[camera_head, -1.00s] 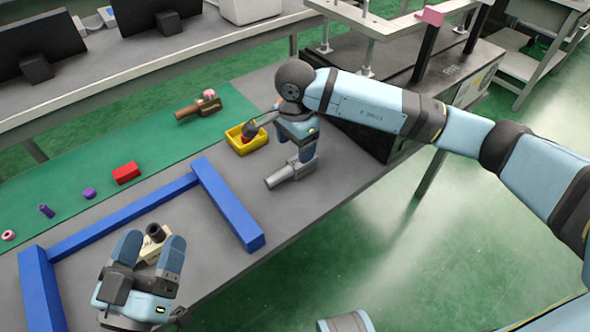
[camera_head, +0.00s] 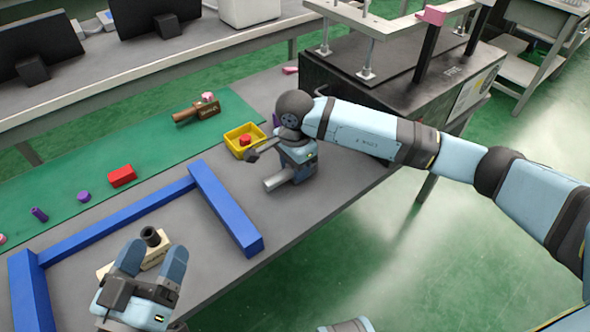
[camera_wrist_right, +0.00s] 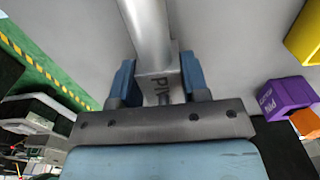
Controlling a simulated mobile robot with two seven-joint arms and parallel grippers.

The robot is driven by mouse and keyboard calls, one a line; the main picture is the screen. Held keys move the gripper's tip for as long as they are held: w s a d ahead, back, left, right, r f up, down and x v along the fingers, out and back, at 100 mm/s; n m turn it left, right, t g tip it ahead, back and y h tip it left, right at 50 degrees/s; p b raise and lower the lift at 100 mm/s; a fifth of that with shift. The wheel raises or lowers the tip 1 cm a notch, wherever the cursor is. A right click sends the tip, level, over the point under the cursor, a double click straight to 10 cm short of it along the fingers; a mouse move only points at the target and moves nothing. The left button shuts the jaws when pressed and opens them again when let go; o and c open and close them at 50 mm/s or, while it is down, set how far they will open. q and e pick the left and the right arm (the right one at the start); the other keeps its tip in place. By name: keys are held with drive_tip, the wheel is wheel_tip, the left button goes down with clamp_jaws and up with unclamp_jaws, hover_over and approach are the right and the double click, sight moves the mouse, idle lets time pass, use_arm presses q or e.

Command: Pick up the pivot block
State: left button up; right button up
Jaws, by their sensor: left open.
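A grey block with a thick cylinder (camera_head: 279,180) lies on the table under my right gripper (camera_head: 297,165). In the right wrist view, the block's labelled face (camera_wrist_right: 157,88) sits between my two blue fingers, close to both; whether they touch it is unclear. A beige block with a dark upright cylinder (camera_head: 151,236) stands on the table just beyond my left gripper (camera_head: 153,254), which is open and empty. The labels do not read clearly, so I cannot tell for certain which one is the pivot block.
A blue frame (camera_head: 226,208) lies on the table between the arms. A yellow bin (camera_head: 240,148) holds a red part. A brown block (camera_head: 197,112), a red block (camera_head: 122,176) and purple parts lie on the green mat. A purple block (camera_wrist_right: 285,97) shows beside my right gripper.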

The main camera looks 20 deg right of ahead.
drive_tip(key=shift+c, duration=1.3)
